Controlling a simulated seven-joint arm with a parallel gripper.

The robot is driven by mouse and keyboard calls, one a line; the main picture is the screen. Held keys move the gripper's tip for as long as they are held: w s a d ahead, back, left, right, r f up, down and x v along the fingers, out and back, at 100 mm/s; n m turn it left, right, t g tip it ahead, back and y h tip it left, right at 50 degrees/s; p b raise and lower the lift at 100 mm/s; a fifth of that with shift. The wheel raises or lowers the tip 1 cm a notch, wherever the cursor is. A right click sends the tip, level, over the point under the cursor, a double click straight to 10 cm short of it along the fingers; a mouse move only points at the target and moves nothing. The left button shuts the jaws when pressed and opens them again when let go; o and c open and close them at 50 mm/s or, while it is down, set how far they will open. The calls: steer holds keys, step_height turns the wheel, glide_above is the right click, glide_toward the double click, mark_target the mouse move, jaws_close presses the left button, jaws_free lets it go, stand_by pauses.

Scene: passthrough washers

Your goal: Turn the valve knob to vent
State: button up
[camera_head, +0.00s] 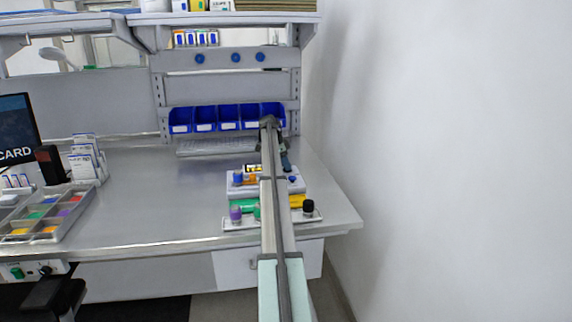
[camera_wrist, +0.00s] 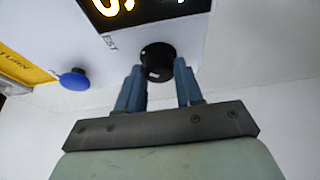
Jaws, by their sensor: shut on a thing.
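In the wrist view a black round knob (camera_wrist: 157,60) with small white marks on its side sits on a pale panel, below a black display with glowing yellow characters (camera_wrist: 112,8). My gripper (camera_wrist: 160,72) has one blue-grey finger on each side of this knob and is shut on it. No pointer or vent mark on the knob can be read. In the head view my gripper (camera_head: 286,161) is at the back right of a pale unit (camera_head: 268,190) on the bench, and my arm hides much of that unit and the knob.
A blue button (camera_wrist: 75,79) and a yellow label (camera_wrist: 22,66) lie left of the knob. In front of the unit stands a white strip (camera_head: 273,220) with purple (camera_head: 236,213) and black (camera_head: 308,207) capped items. Blue bins (camera_head: 204,118) line the back; the wall is right. The bench middle is clear.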

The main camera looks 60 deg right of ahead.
steer(key=shift+n, duration=0.3)
steer(key=n, duration=0.1)
steer(key=n+t+h, duration=0.1)
steer(key=n, duration=0.1)
steer(key=shift+s+a+n, duration=0.15)
steer(key=shift+n, duration=0.15)
steer(key=n+t, duration=0.2)
steer(key=n, duration=0.2)
steer(key=shift+s+n, duration=0.1)
steer(key=shift+n, duration=0.2)
steer(key=n+t, duration=0.1)
steer(key=n, duration=0.3)
steer(key=shift+s+t, duration=0.1)
steer(key=shift+t, duration=0.3)
steer(key=shift+n+t+y, duration=0.25)
steer(key=shift+n+t, duration=0.15)
steer(key=shift+n, duration=0.85)
steer(key=shift+n+t+y, duration=0.25)
steer(key=shift+n+t, duration=0.15)
steer(key=shift+n, duration=0.85)
steer(key=o, duration=1)
steer(key=shift+o, duration=0.2)
